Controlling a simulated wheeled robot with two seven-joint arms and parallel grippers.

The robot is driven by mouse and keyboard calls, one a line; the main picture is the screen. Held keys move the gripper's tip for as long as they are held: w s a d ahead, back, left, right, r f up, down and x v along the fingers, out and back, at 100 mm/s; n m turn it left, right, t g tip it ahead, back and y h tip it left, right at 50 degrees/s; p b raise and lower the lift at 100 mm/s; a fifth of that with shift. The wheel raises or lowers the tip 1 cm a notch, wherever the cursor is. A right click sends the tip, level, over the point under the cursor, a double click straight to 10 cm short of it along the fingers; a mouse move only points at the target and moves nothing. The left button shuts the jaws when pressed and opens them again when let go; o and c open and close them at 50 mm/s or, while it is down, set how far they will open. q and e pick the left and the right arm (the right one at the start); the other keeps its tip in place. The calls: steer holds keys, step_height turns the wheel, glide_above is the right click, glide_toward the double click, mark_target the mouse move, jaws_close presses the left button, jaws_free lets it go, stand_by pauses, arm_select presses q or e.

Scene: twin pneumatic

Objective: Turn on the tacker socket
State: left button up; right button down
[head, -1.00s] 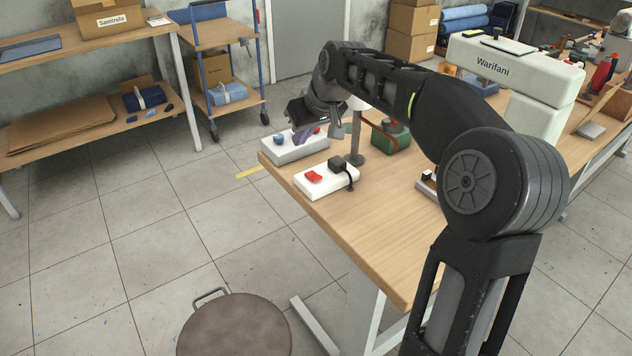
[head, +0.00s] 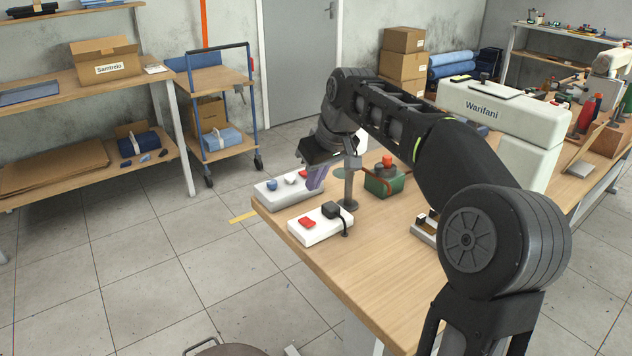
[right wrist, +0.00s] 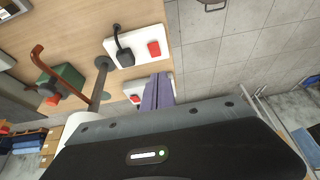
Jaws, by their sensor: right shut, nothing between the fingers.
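Two socket boxes sit on the wooden table's left corner; I cannot tell which feeds the tacker. The white box (head: 325,232) has a red rocker switch (head: 307,223) and a black plug (head: 331,210) with a cord. The grey box (head: 268,193) behind it has a blue knob-like part (head: 272,185), a white part and a red part. My right gripper (head: 314,182) is shut and empty, above the grey box's right end. In the right wrist view, its purple-grey fingers (right wrist: 157,92) partly hide the grey box; the white box's switch (right wrist: 154,48) is clear. My left gripper is out of view.
A grey post (head: 350,185) stands right beside the white box. A green device (head: 382,181) with a red top stands behind it. A large cream machine (head: 505,110) marked Warifani fills the back right. The table front (head: 375,265) is clear.

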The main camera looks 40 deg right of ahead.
glide_above(306, 223)
steer(key=f, duration=0.6)
steer(key=shift+s+f+b, duration=0.25)
steer(key=shift+s+b, duration=0.15)
steer(key=f, duration=0.2)
steer(key=shift+s+f, duration=0.25)
steer(key=shift+f, duration=0.1)
steer(key=shift+s+f+b, duration=0.3)
steer(key=shift+f+b, duration=0.05)
steer(key=shift+f, duration=0.35)
